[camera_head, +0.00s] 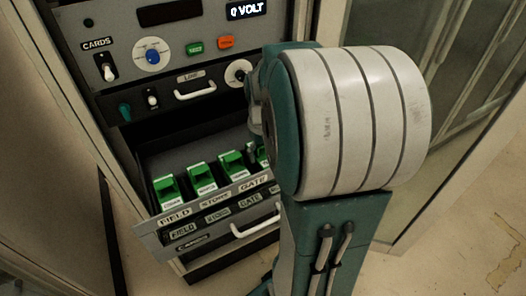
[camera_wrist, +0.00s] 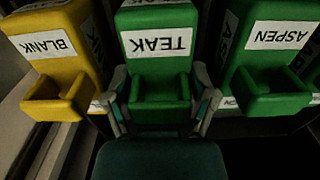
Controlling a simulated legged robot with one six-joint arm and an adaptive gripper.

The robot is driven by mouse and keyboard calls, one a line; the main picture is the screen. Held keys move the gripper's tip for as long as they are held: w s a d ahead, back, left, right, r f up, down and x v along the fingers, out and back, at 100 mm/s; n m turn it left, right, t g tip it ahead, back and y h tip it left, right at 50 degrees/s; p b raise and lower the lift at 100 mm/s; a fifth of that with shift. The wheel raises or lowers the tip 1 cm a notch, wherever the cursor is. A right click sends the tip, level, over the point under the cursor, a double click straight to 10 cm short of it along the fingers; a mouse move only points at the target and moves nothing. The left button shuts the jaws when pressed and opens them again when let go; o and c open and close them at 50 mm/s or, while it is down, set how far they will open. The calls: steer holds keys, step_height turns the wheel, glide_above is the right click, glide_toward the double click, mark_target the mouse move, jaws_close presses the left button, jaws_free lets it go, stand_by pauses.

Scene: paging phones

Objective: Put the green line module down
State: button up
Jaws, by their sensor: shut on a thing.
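A green line module labelled TEAK (camera_wrist: 158,62) is in the middle of the wrist view, its label upside down there. My gripper (camera_wrist: 161,104) is shut on it, one finger on each side of its front handle. It stands in line between a yellow module labelled BLANK (camera_wrist: 62,58) on the left and a green module labelled ASPEN (camera_wrist: 268,55) on the right. Its underside is hidden, so I cannot tell whether it rests on anything. In the head view my arm hides my gripper and the held module.
In the head view an open drawer (camera_head: 150,236) holds several green modules (camera_head: 201,178) above labels FIELD, STORE and GATE. A cabinet post (camera_head: 62,90) stands at left.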

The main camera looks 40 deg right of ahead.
steer(key=o, duration=1.2)
step_height(320, 180, up, 11)
steer(key=shift+r, duration=0.1)
steer(key=shift+a+r, duration=0.15)
steer(key=shift+r, duration=0.35)
steer(key=s+a+n+t, duration=0.1)
steer(key=s+a+t, duration=0.1)
steer(key=a, duration=0.4)
steer(key=s+a+f+n+t, duration=0.1)
steer(key=s+a, duration=0.2)
steer(key=a, duration=0.4)
steer(key=s+a+f+t, duration=0.1)
steer(key=s+a+t, duration=0.1)
steer(key=a, duration=0.5)
steer(key=shift+s+f+n+t, duration=0.15)
steer(key=shift+s+n+t, duration=0.2)
steer(key=shift+s, duration=0.3)
steer(key=shift+a, duration=0.1)
